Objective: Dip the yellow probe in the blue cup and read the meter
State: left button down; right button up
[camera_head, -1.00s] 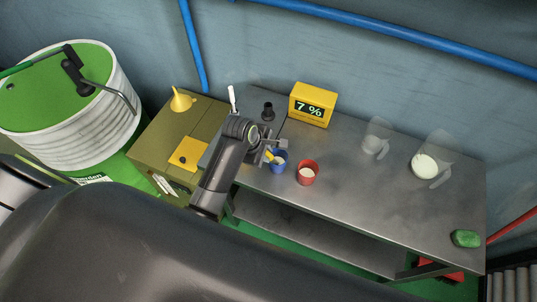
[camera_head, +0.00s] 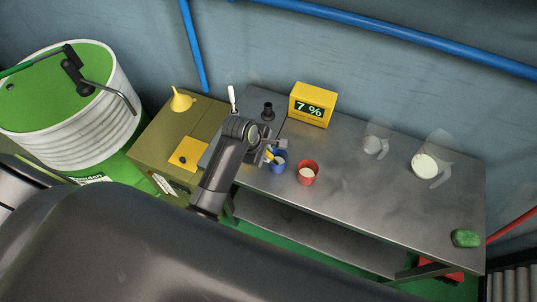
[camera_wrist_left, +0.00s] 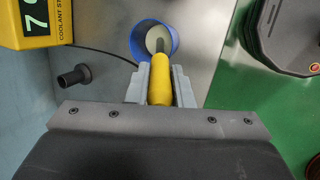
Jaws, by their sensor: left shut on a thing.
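My left gripper (camera_head: 264,153) is shut on the yellow probe (camera_wrist_left: 158,86), whose grip shows between the fingers in the left wrist view. The probe's dark tip points into the blue cup (camera_wrist_left: 138,41), over or in its pale contents; I cannot tell how deep. The blue cup stands on the metal cart and also shows in the head view (camera_head: 279,166), partly hidden by the gripper. My right gripper is not in view.
A red cup (camera_head: 307,173) with pale contents stands right of the blue cup. A black holder (camera_head: 267,111) is left of the meter. Two clear jugs (camera_head: 376,143) (camera_head: 427,166) and a green lump (camera_head: 466,238) are farther right. The cart's middle is clear.

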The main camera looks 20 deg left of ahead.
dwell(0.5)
pick_arm(q)
notch_tip(320, 180, up, 3)
jog(key=p, duration=0.2)
jog(key=shift+p, duration=0.4)
jog(key=shift+r, duration=3.85)
notch_tip(320, 180, up, 4)
jog(key=shift+a, duration=0.1)
dwell(0.6)
